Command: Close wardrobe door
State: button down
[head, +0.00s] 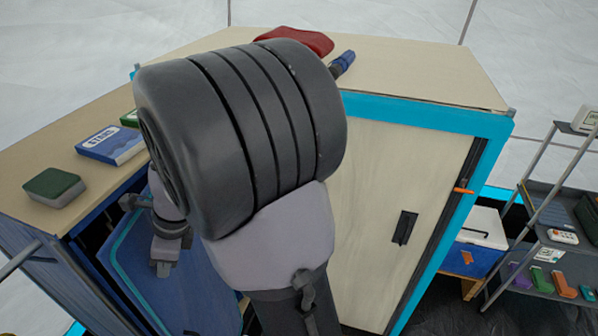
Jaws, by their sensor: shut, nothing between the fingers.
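The wardrobe (425,112) has a cyan frame and a pale wooden door (385,190) with a black handle (404,228). A dark strip runs between the door's right edge and the frame; I cannot tell how far the door stands open. My arm's big dark joint hides the door's left part. My gripper (164,268) shows small at the left, below and behind that joint, shut and empty. It is in front of a blue panel (140,285) with a cyan line, which stands at an angle by the left cabinet's dark opening, and is apart from the wooden door.
The left cabinet top (75,160) holds a blue box (111,145) and a green sponge-like block (54,187). A red item (297,40) lies on the wardrobe top. At right stand a blue and white cooler (478,240) and a metal shelf (548,215) with small items.

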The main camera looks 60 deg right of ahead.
jog(key=shift+w+a, duration=0.4)
jog(key=shift+w, duration=0.3)
jog(key=shift+w+a, duration=0.35)
jog(key=shift+w, duration=0.35)
